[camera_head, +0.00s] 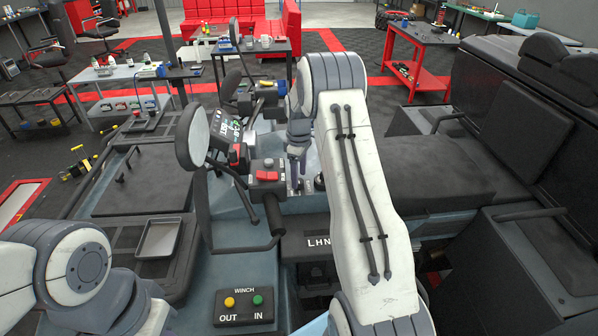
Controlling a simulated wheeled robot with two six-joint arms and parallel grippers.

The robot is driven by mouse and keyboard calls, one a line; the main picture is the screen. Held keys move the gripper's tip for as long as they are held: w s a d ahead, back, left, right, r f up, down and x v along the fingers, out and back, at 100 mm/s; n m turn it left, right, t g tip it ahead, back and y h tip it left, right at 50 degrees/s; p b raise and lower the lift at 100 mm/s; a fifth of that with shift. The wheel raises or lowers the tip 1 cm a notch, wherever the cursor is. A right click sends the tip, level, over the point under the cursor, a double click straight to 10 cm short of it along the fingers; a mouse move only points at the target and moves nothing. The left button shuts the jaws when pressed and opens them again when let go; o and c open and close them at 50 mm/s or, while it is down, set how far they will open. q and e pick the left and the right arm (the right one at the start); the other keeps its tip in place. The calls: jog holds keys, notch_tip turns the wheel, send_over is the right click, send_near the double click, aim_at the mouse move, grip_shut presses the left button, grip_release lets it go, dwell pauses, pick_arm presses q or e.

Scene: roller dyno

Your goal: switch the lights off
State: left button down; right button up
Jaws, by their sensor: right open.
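A motorcycle handlebar carries a dark switch box with a red switch (266,176) on the near grip side. Another red control (236,154) sits just left of it, beside the lit display (226,130). I cannot tell which control works the lights, nor whether any lamp is lit. My right gripper (297,172) points down just right of the switch box, apart from the red switch as far as I can see. It is open and seems empty; my own arm partly covers the area behind it. My left arm shows at the lower left, but its gripper is out of view.
A round mirror (192,136) stands up left of the display. A winch box (243,306) with yellow and green buttons is at the front. A small tray (160,238) lies at left. The motorcycle seat (425,172) is at right.

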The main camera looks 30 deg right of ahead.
jog(key=shift+f, duration=0.8)
grip_shut()
